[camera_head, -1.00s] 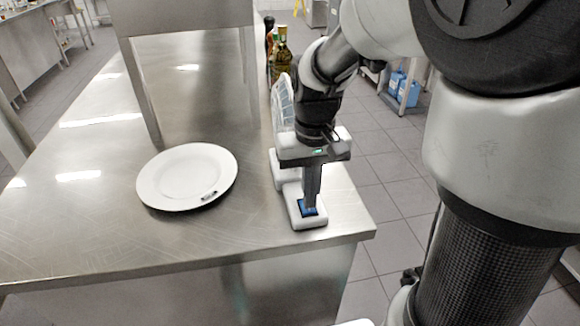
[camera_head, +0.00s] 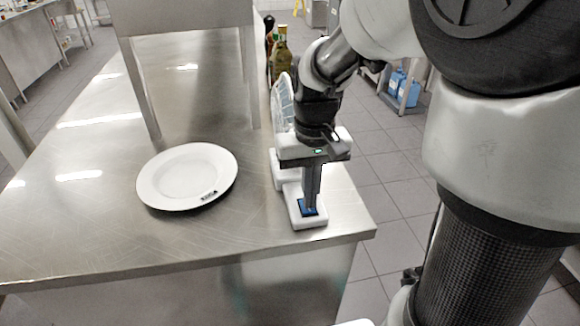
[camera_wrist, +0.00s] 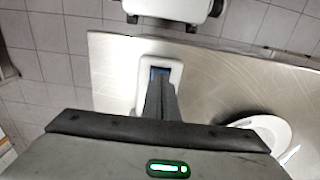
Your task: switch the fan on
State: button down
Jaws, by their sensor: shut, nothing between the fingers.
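The fan (camera_head: 284,104) stands at the right edge of the steel table, partly hidden behind my gripper and wrist. Its white base (camera_head: 296,219) reaches toward the table's front corner and carries a blue switch (camera_head: 307,207). My gripper (camera_head: 310,206) points straight down with its fingers shut and empty, the tips at the blue switch. In the wrist view, the fingertips (camera_wrist: 160,82) overlap the switch (camera_wrist: 159,70) on the white base (camera_wrist: 174,73). Whether the tips press it or only touch it, I cannot tell.
A white plate (camera_head: 185,172) with a small dark item on its rim lies left of the fan on the steel table (camera_head: 90,215). A raised steel shelf (camera_head: 185,15) and bottles (camera_head: 280,55) stand behind. Tiled floor is open to the right.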

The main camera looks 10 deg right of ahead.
jog(key=shift+f+b, duration=0.35)
jog(key=shift+f, duration=0.3)
jog(key=shift+r, duration=0.1)
notch_tip(320, 180, up, 7)
jog(key=p, duration=0.6)
dwell(0.3)
jog(key=s+r+t+p, duration=0.2)
jog(key=s+r+p, duration=0.3)
jog(key=r, duration=0.5)
jog(key=s+r+t+p, duration=0.3)
jog(key=s+r+p, duration=0.3)
jog(key=r, duration=0.5)
jog(key=shift+s+r+t, duration=0.2)
jog(key=shift+s+t, duration=0.1)
jog(key=shift+s, duration=0.1)
